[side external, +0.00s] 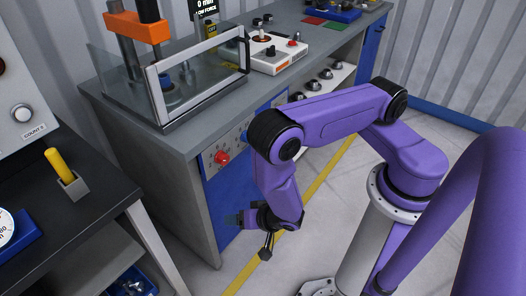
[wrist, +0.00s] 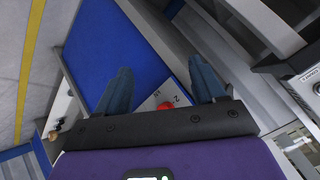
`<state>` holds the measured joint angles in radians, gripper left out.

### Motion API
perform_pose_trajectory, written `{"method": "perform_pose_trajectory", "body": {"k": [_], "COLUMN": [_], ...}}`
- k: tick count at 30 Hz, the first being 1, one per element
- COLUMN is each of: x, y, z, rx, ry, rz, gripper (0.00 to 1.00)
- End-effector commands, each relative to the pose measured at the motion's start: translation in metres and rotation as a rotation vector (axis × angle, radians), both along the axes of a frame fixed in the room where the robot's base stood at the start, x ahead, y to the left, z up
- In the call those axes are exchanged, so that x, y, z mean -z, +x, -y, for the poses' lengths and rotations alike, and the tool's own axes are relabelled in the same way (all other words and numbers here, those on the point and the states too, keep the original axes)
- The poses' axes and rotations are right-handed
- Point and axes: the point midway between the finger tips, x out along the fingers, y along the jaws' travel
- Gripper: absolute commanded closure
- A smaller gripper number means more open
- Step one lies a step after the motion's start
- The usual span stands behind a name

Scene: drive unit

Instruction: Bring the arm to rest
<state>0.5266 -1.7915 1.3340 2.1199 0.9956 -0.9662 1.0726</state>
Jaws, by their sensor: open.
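My gripper (side external: 250,222) hangs low in front of the workbench's blue front panel in the side external view, with the purple arm folded above it. In the wrist view my gripper (wrist: 160,85) shows two dark blue fingers set well apart, open and with nothing between them. Beyond the fingers are the blue panel (wrist: 113,45) and a red knob (wrist: 166,106), partly hidden by the gripper's dark bar. The same red knob (side external: 222,157) sits on the bench front in the side external view, above and left of my gripper.
A grey workbench (side external: 190,140) carries a press with a clear guard (side external: 200,75) and a white control box (side external: 277,52). A dark table (side external: 95,200) at left holds a yellow-handled item (side external: 59,165) in a grey block. Open floor (side external: 325,220) with a yellow line lies beside the bench.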

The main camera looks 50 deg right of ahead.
Motion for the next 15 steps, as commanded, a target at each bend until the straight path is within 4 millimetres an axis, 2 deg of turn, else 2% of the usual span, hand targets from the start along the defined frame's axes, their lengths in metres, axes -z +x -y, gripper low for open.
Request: {"method": "perform_pose_trajectory", "body": {"k": [1,6,10,15], "x": [-0.01,-0.04,-0.07,-0.115], "y": [-0.004,-0.024,-0.043,-0.069], "z": [-0.014,-0.048,-0.066,-0.076], "rx": [-0.036,-0.199,-0.352,-0.573], "ry": [0.009,-0.001,-0.019,-0.061], "rz": [-0.052,-0.22,-0.325,-0.426], "gripper": [0.31,0.31,0.31,0.31]}}
